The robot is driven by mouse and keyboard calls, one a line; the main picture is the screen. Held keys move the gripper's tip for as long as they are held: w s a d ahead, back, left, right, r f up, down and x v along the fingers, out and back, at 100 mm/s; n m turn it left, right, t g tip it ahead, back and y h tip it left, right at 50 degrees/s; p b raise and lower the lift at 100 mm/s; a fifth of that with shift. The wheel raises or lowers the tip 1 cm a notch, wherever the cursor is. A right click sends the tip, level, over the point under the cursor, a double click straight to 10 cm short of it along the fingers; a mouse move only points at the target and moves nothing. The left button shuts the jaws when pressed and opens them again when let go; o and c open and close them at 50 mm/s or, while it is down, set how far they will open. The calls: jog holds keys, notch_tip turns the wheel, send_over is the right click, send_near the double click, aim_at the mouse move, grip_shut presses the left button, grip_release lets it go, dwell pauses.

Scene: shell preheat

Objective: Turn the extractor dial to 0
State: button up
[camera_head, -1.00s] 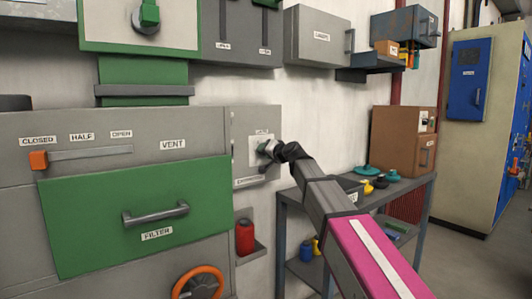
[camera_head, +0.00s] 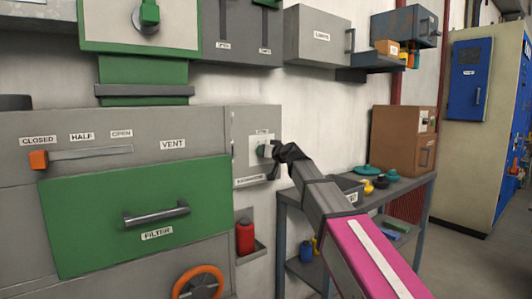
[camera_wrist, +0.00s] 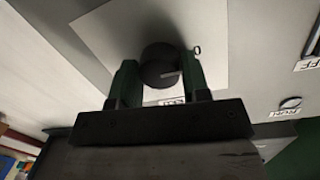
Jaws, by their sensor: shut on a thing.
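The extractor dial (camera_wrist: 160,62) is a dark round knob on a pale square plate (camera_wrist: 110,32). A short light line shows on its edge. My gripper (camera_wrist: 159,78) has its two green fingers on either side of the dial, shut on it. The dial itself is hidden there by my gripper.
A green filter drawer (camera_head: 90,212) with a grey handle is left of the box. A red container (camera_head: 245,238) stands on a small ledge below. A metal shelf unit (camera_head: 408,187) with several small items is to the right, under my arm.

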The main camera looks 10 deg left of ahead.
dwell(0.3)
jog(key=o, duration=0.9)
jog(key=shift+d, duration=0.1)
jog(key=v, duration=1)
jog(key=shift+s+d, duration=0.2)
jog(key=shift+s, duration=0.15)
